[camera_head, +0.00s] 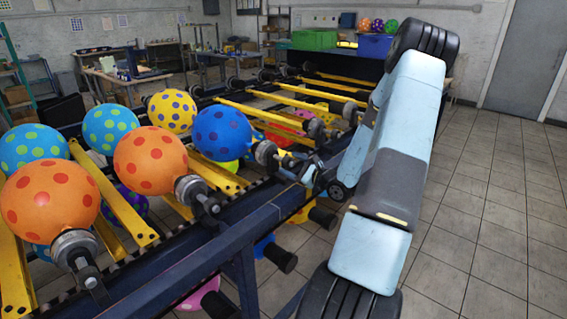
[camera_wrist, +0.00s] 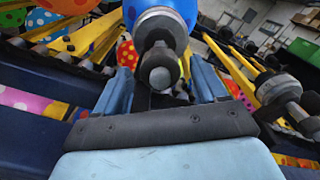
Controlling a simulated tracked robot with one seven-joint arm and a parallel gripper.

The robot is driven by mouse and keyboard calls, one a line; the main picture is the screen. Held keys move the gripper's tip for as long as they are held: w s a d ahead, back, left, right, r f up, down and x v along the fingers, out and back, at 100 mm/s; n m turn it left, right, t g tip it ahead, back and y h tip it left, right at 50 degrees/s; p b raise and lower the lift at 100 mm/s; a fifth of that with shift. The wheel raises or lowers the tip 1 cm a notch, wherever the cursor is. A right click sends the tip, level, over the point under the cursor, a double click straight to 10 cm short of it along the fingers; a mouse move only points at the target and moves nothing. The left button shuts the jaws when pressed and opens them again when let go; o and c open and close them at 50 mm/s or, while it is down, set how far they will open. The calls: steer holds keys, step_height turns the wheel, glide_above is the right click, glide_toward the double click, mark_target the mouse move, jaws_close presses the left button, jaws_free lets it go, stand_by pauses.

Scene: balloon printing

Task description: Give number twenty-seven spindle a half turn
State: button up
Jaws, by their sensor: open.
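In the wrist view a spindle (camera_wrist: 159,68) with a grey metal collar and a rounded dark end lies straight ahead, a blue balloon (camera_wrist: 180,28) behind it. My gripper (camera_wrist: 160,85) is open, one finger on each side of the spindle end; I cannot tell if they touch it. In the head view my gripper (camera_head: 318,172) is at the conveyor's near side, close to the spindle (camera_head: 268,155) beside the blue balloon with dark spots (camera_head: 222,133). My arm partly hides the gripper. No spindle number is readable.
Orange spotted balloons (camera_head: 50,195) sit on spindles at the left. Yellow bars (camera_head: 118,205) lie between spindles along the dark blue conveyor frame (camera_head: 215,235). Another spindle (camera_wrist: 285,92) is at the right in the wrist view. Tiled floor (camera_head: 480,200) is clear at the right.

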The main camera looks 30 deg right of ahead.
mark_target(284, 161)
steer(key=shift+x, duration=2)
steer(key=c, duration=1)
steer(key=shift+s+a, duration=0.1)
steer(key=shift+a, duration=0.15)
steer(key=shift+c, duration=0.2)
steer(key=shift+d, duration=0.15)
